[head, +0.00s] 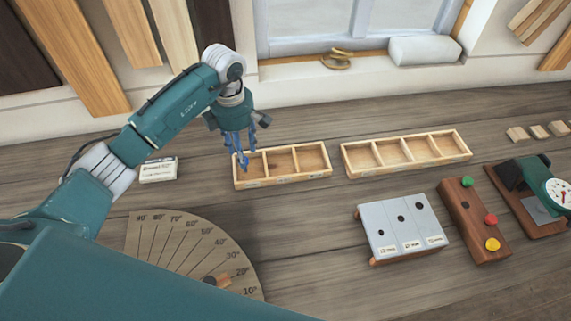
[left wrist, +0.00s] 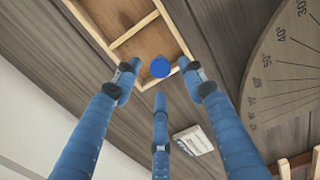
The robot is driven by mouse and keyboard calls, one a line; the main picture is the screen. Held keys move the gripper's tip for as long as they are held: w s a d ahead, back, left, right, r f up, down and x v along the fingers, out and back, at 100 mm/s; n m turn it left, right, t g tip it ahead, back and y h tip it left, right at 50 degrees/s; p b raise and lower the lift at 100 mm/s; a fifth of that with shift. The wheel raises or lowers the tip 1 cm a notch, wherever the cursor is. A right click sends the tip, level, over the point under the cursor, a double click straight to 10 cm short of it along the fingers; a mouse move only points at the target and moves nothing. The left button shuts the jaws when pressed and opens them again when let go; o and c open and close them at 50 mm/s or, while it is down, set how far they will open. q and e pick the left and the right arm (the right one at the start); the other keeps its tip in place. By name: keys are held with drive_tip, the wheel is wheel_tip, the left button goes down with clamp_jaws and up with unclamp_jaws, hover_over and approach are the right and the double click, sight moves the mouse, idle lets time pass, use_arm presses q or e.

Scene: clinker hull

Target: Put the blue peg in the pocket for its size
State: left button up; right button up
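The blue peg (left wrist: 160,67) shows as a round blue end in the left wrist view, over the corner of a wooden tray. My left gripper (head: 241,151) is above the left end of the three-pocket tray (head: 290,182) in the head view. Its blue fingers, also in the left wrist view (left wrist: 161,84), are spread around the peg with gaps visible on each side. I cannot tell whether the peg stands in the end pocket or is above it. A second wooden tray (head: 408,168) with several pockets stands to the right. My right gripper is not in view.
A grey block with holes and labels (head: 403,225) stands right of centre. Beside it are a wooden board with coloured knobs (head: 473,219) and a dial gauge (head: 555,192). An angle board (head: 190,245) lies in front, and a white label block (head: 158,170) lies left.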

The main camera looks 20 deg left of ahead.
use_arm(q)
wheel_tip(320, 180, up, 12)
idle(0.7)
drive_tip(key=shift+a, duration=0.1)
